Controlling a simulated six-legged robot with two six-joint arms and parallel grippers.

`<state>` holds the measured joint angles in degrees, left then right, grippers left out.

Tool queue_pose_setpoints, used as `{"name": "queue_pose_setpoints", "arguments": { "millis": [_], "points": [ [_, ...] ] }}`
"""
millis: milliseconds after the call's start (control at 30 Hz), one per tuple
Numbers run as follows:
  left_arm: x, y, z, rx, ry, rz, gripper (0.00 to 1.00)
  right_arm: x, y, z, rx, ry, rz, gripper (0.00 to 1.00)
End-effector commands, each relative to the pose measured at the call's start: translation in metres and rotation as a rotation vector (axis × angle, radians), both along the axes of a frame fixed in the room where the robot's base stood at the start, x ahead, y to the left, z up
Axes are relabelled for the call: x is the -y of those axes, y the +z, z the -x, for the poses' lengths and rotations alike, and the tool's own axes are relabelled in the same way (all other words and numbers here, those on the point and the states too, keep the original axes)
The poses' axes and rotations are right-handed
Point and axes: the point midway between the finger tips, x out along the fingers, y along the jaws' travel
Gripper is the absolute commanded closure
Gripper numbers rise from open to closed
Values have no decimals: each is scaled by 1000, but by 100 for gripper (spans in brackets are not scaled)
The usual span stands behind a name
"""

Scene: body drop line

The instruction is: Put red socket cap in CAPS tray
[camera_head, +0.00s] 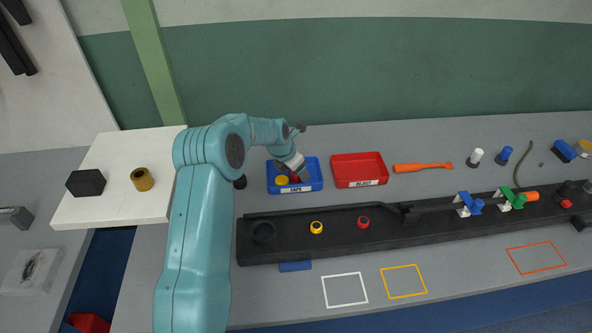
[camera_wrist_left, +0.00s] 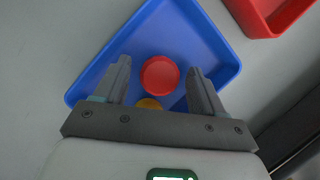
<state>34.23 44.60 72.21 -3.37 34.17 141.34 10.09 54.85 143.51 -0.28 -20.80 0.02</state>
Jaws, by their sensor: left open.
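The blue CAPS tray (camera_head: 312,184) sits on the grey bench in the head view. In the left wrist view the tray (camera_wrist_left: 150,30) lies under my left gripper (camera_wrist_left: 162,75). The red socket cap (camera_wrist_left: 160,75) is in the tray area between the two open fingers, with gaps on both sides. In the head view a bit of red cap (camera_head: 295,179) shows below my left gripper (camera_head: 296,172). A yellow cap (camera_head: 282,181) is also in the tray; it shows partly hidden in the left wrist view (camera_wrist_left: 149,104). My right gripper is not in view.
A red REJECT tray (camera_head: 358,158) stands just right of the CAPS tray. A black rail (camera_head: 340,240) in front holds a yellow ring (camera_head: 316,227), a red part (camera_head: 363,222) and colored valves. An orange tool (camera_head: 422,167) lies behind it. Outlined squares mark the front bench.

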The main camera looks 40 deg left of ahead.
Motion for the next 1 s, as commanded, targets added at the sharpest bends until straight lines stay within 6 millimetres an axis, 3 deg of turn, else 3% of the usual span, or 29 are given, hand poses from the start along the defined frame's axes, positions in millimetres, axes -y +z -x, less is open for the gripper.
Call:
{"name": "queue_pose_setpoints", "arguments": {
  "millis": [500,700,1000],
  "points": [
    [-2,96,39,3,1,-2,31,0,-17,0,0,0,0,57],
    [-2,110,46,1,0,-1,31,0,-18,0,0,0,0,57],
    [-2,110,46,0,0,0,31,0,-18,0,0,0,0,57]
  ]
}}
